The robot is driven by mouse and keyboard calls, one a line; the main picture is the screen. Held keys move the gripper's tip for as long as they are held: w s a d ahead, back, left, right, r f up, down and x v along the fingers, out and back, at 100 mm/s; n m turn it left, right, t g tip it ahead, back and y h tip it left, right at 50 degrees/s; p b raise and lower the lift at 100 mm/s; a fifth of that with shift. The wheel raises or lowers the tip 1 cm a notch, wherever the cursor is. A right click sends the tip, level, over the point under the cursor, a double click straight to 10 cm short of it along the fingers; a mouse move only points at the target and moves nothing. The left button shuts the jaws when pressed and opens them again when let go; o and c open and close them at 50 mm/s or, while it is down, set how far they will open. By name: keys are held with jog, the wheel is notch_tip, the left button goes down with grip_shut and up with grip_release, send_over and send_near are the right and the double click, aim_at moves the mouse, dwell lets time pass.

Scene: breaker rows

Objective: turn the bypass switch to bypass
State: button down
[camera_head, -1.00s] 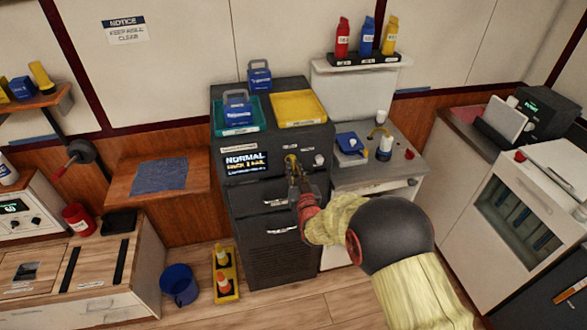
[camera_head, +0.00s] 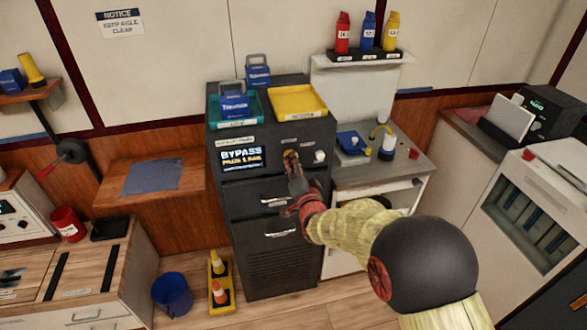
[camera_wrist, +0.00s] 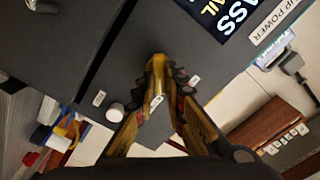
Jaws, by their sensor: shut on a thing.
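The dark cabinet (camera_head: 225,190) stands in the middle of the head view. Its display (camera_head: 242,156) reads "BYPASS" with a smaller line below it, and part of that display (camera_wrist: 222,14) shows at the top of the wrist view. The yellow bypass switch (camera_head: 289,155) is on the cabinet's front, right of the display. In the wrist view the switch handle (camera_wrist: 157,72) sits between my fingertips. My gripper (camera_head: 294,170) is shut on it, and the fingers partly hide it. A white round knob (camera_head: 320,157) is right of the switch.
A teal tray (camera_head: 216,122) with a blue case and a yellow tray (camera_head: 322,102) lie on the cabinet top. Drawer handles (camera_head: 275,202) stick out below the switch.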

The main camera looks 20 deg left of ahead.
jog(key=shift+f+m+b, duration=0.1)
jog(key=shift+m+b, duration=0.45)
jog(key=shift+m, duration=0.35)
jog(key=c, duration=2)
grip_release()
jog(key=shift+d, duration=0.1)
jog(key=shift+o, duration=0.8)
jog(key=shift+s, duration=0.1)
jog(key=v, duration=1.1)
jog(key=shift+s+d, duration=0.15)
jog(key=shift+s, duration=0.2)
